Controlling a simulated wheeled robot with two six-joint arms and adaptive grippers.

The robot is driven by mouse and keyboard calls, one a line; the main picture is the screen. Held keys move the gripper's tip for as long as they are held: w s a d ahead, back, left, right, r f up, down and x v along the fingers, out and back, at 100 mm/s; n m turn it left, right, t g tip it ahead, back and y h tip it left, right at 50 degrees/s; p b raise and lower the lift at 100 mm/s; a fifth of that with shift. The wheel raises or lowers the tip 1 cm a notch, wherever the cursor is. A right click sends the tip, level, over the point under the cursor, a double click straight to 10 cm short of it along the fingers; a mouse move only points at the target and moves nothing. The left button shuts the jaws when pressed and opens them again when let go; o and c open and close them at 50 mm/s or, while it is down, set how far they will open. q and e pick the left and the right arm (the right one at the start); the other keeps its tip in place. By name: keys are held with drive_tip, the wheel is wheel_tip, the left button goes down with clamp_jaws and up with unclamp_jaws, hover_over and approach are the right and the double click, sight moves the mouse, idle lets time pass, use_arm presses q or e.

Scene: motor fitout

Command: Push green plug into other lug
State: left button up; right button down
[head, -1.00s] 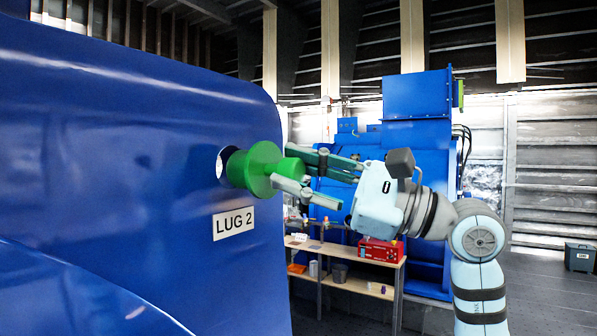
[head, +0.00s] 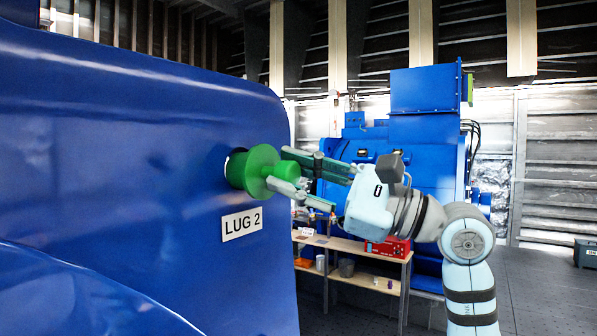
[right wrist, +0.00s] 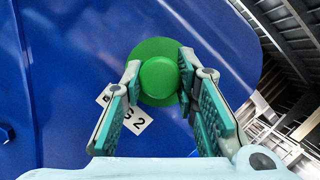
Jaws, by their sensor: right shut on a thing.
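The green plug (head: 259,172) has a wide flange and a round knob. Its inner end sits in the round hole of the blue lug wall (head: 150,150), with a dark rim of the hole showing at its left. The flange stands off the wall, with a short length of green body between. A white "LUG 2" label (head: 242,224) is just below. My right gripper (head: 284,169) is shut on the knob from the right. In the right wrist view the two fingers flank the round green knob (right wrist: 159,77), with the flange behind it. My left gripper is not in view.
A wooden shelf bench (head: 345,243) with a red box (head: 388,246) and small items stands behind my right arm. A large blue machine (head: 424,145) is farther back. Open grey floor (head: 540,290) lies at the right.

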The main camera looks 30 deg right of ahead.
sight(271, 167)
drive_tip(key=shift+w+a+r+p, duration=0.1)
drive_tip(key=shift+w+a+p, duration=0.45)
drive_tip(key=shift+w+p, duration=0.3)
drive_tip(key=shift+w+a+p, duration=0.5)
drive_tip(key=shift+w+p, duration=0.1)
drive_tip(key=shift+w, duration=0.3)
drive_tip(key=c, duration=1.2)
unclamp_jaws()
drive_tip(key=shift+s+d, duration=0.1)
drive_tip(key=v, duration=0.7)
drive_tip(key=shift+s+d, duration=0.25)
drive_tip(key=shift+d, duration=0.05)
drive_tip(key=shift+w+a, duration=0.25)
drive_tip(key=shift+a, duration=0.05)
